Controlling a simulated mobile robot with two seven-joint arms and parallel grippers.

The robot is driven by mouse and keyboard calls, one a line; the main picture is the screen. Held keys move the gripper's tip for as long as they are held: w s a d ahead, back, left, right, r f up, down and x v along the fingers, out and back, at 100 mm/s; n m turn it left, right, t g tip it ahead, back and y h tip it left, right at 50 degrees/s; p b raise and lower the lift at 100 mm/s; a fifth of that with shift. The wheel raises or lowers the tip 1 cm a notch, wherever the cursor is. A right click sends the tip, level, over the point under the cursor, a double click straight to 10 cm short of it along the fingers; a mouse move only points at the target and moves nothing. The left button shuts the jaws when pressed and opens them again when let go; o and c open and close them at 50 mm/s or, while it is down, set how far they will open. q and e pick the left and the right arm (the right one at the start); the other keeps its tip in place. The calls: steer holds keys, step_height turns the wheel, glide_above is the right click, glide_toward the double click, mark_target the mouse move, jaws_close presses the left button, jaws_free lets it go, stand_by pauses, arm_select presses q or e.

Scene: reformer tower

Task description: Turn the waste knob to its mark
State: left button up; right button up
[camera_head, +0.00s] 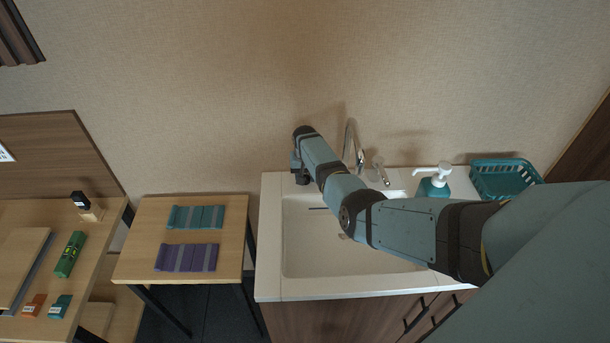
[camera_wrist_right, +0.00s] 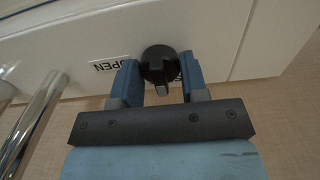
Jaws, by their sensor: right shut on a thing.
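The waste knob (camera_wrist_right: 158,60) is round and black, on the white counter, and shows in the right wrist view. My right gripper (camera_wrist_right: 160,82) has one blue finger on each side of it and is shut on it. A small grey piece sticks out of the knob toward the camera. Another label to the right is mostly hidden by the knob and a finger. In the head view my right gripper (camera_head: 300,172) is at the sink's back left corner, and my arm hides much there. My left gripper is not in view.
The white sink (camera_head: 300,255) has a chrome faucet (camera_head: 349,140) at its back. A teal soap pump bottle (camera_head: 434,186) and a teal basket (camera_head: 506,179) stand to the right. A small wooden table (camera_head: 140,240) with teal and purple cloths is at left.

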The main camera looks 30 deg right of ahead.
mark_target(305, 175)
stand_by(0.3)
steer(key=o, duration=0.9)
step_height(305, 175, up, 14)
steer(key=shift+s+f, duration=0.1)
stand_by(0.3)
